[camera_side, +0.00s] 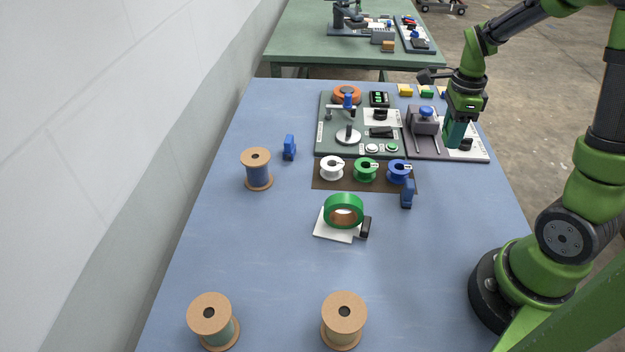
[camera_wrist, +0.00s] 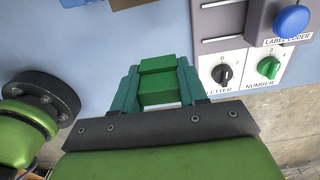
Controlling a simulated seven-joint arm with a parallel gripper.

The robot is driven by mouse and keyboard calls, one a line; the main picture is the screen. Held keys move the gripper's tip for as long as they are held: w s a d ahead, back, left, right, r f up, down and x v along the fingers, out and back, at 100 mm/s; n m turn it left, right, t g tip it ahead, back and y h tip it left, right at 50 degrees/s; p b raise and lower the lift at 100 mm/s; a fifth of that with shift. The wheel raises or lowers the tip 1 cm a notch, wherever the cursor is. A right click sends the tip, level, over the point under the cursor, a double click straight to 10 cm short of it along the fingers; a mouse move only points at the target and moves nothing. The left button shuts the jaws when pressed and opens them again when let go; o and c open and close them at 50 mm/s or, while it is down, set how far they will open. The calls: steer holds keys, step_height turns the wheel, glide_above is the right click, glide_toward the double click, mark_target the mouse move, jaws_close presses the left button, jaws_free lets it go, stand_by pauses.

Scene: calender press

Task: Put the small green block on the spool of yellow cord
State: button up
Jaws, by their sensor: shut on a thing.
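My gripper (camera_side: 455,140) is raised over the right end of the grey machine panel in the side view. In the wrist view its teal fingers (camera_wrist: 158,88) are shut on the small green block (camera_wrist: 159,80). The block cannot be made out clearly in the side view. Two wooden-flanged spools stand upright at the near end of the table, far from my gripper. The near right spool (camera_side: 343,320) shows little of its cord, which I cannot tell for certain is yellow. The near left spool (camera_side: 211,320) has greenish cord.
A blue-cord spool (camera_side: 257,170) stands at the left. A green tape roll (camera_side: 344,211) and a brown mat (camera_side: 322,184) with small reels lie mid-table. The label coder (camera_side: 424,120) is close to my gripper. Blue table (camera_side: 270,270) is clear between the tape and the near spools.

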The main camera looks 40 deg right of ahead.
steer(key=w+a+r+n, duration=0.1)
steer(key=a+n, duration=0.2)
steer(key=a, duration=0.6)
steer(key=w+a+n, duration=0.1)
steer(key=a+n, duration=0.3)
steer(key=a, duration=0.5)
steer(key=w+a+r+n, duration=0.1)
steer(key=a+n, duration=0.3)
steer(key=a, duration=0.5)
steer(key=shift+r, duration=0.3)
steer(key=s+a+r+n, duration=0.2)
steer(key=s+a+n, duration=0.45)
steer(key=a, duration=0.55)
steer(key=n, duration=0.5)
glide_toward(345, 311)
step_height(345, 311, down, 6)
steer(key=shift+f, duration=0.2)
steer(key=o, duration=0.6)
steer(key=shift+f, duration=0.15)
steer(key=shift+c, duration=0.2)
steer(key=o, duration=0.5)
steer(key=shift+c, duration=0.2)
